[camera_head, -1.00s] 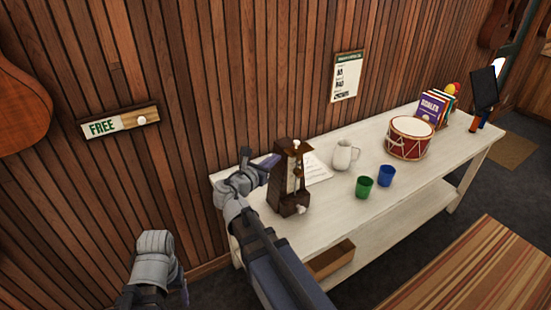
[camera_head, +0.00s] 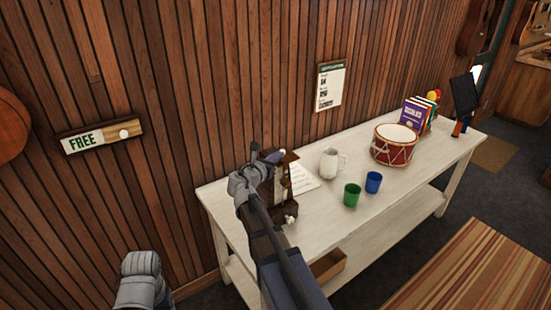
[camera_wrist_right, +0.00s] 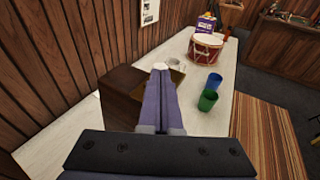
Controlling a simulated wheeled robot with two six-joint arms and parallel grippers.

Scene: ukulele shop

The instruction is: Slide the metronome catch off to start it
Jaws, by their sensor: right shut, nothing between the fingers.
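The dark brown wooden metronome (camera_head: 284,209) stands upright at the near left end of the white table. My right arm covers much of it in the head view. A pale knob (camera_head: 290,219) shows low on its side. My right gripper (camera_head: 274,157) is at the metronome's upper part, fingers together and empty. In the right wrist view the shut fingers (camera_wrist_right: 160,72) reach over the metronome's brown top (camera_wrist_right: 122,82); a small pale piece shows at their tips. I cannot make out the catch clearly or tell whether the fingers touch it. My left gripper's fingers are not visible.
On the white table (camera_head: 350,207) are a paper sheet (camera_head: 302,178), a white jug (camera_head: 330,163), green cup (camera_head: 352,195), blue cup (camera_head: 373,182), red drum (camera_head: 394,148) and books (camera_head: 416,115). The plank wall (camera_head: 220,90) stands close behind.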

